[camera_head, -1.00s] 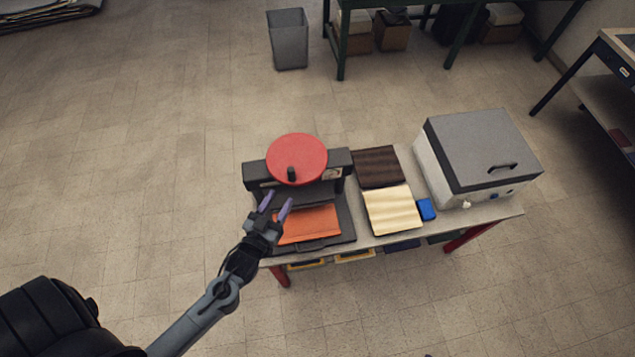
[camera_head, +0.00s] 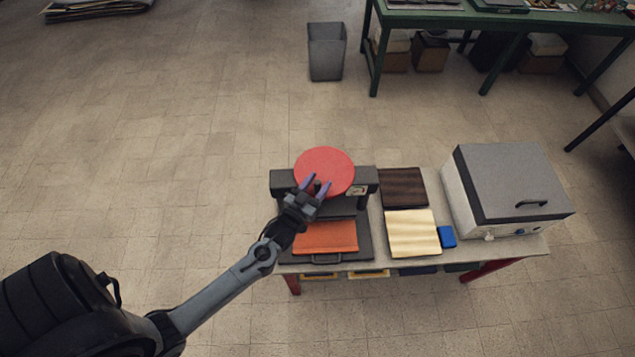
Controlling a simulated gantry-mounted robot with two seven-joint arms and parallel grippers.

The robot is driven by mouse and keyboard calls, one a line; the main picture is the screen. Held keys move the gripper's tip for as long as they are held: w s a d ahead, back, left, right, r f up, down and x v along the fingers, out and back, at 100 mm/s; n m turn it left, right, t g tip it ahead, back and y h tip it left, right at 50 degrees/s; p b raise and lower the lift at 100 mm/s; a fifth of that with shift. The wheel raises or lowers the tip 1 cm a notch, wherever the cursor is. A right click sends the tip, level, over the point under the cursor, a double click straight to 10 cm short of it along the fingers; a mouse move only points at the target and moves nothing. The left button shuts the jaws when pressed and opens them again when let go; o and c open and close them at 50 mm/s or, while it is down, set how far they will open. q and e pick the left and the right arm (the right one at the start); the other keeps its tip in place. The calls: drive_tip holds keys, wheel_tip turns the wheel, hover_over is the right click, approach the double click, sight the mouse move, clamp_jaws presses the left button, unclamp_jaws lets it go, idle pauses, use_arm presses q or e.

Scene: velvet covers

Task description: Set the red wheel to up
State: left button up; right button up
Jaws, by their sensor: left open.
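The red wheel (camera_head: 325,165) is a flat round disc on top of the dark press (camera_head: 365,178) at the table's left end. Its short black knob (camera_head: 318,185) is at the wheel's near edge, slightly left of its middle. My left gripper (camera_head: 318,184) is open, with its two purple fingers on either side of the knob as seen from above. Whether the fingers touch the knob cannot be told. My right gripper is not in view.
An orange cover (camera_head: 325,237) lies on the press's lower plate. Dark brown (camera_head: 403,187) and cream (camera_head: 412,232) pieces, a blue block (camera_head: 447,237) and a grey-lidded box (camera_head: 510,180) stand to the right.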

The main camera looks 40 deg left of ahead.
use_arm(q)
drive_tip(key=shift+w, duration=0.1)
drive_tip(key=shift+c, duration=0.4)
clamp_jaws()
